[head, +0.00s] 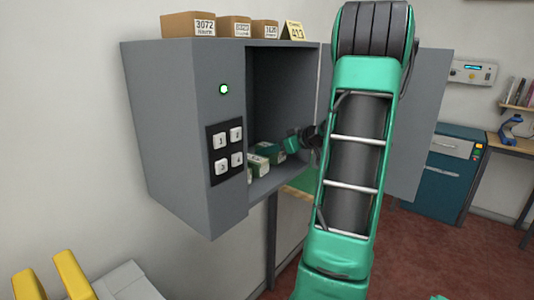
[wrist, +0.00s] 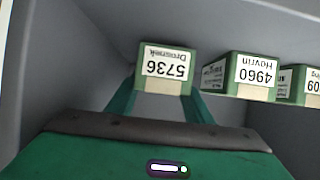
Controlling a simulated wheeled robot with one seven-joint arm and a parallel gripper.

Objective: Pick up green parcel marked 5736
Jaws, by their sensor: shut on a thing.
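The green parcel marked 5736 (wrist: 165,63) is in the middle of the wrist view, its white label upside down in the picture. My gripper (wrist: 160,90) is shut on it, with one green finger along each side. I cannot tell whether the parcel still touches the locker floor. In the head view my arm reaches into the open grey locker (head: 183,130), and my forearm hides part of the opening. Which parcel is 5736 cannot be read there.
A green parcel marked 4960 (wrist: 240,76) stands just right of the held one, with another (wrist: 300,86) beyond it. Locker walls enclose them. Brown boxes (head: 188,24) and a yellow sign (head: 294,31) sit on top. The open door (head: 425,125) is right of my arm.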

